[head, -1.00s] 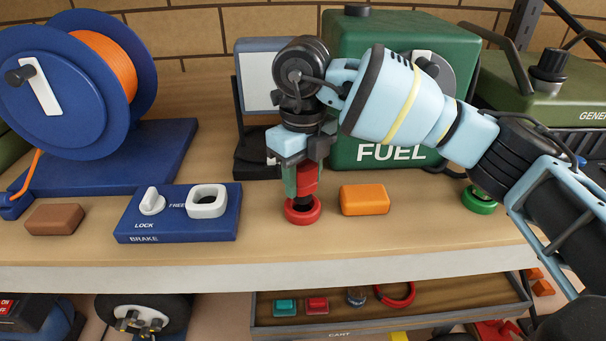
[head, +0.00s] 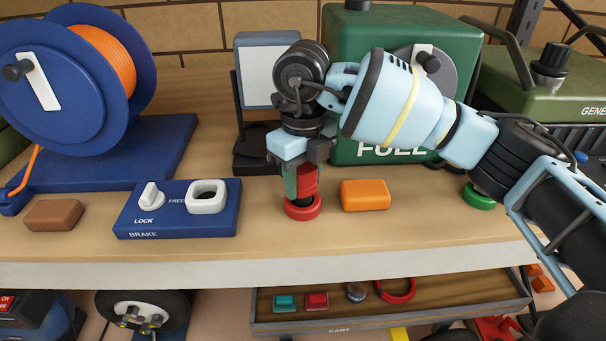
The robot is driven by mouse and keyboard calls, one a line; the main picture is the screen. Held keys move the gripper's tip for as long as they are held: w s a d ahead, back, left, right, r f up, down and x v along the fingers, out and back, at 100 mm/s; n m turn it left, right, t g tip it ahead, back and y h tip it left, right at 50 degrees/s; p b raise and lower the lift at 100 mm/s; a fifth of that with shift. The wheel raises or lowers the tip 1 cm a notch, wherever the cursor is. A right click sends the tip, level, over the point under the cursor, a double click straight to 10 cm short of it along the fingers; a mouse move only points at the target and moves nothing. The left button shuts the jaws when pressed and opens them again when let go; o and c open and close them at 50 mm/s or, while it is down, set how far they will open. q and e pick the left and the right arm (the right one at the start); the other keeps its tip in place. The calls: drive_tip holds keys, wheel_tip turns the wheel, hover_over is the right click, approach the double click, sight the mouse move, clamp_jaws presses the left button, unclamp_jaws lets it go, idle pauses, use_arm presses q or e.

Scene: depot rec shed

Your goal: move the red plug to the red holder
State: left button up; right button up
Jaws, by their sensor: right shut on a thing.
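The red plug (head: 309,180) is upright in my right gripper (head: 301,178), which points down and is shut on it. The plug's dark lower end reaches into the red holder (head: 302,212), a red ring on the wooden bench top. I cannot tell whether the plug is fully seated. The gripper's fingers hide part of the plug. A green ring-shaped holder (head: 478,198) stands further right, partly behind my right arm. My left gripper is not in view.
An orange block (head: 364,195) lies close right of the red holder. A blue brake panel (head: 180,222) is to the left, with a brown block (head: 54,214) beyond it. The green fuel can (head: 400,40) stands behind. A cart (head: 390,322) sits below the bench edge.

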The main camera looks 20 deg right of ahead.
drive_tip(key=shift+f, duration=0.7)
idle(0.3)
drive_tip(key=o, duration=1.1)
drive_tip(key=shift+c, duration=0.2)
drive_tip(key=shift+r, duration=3.9)
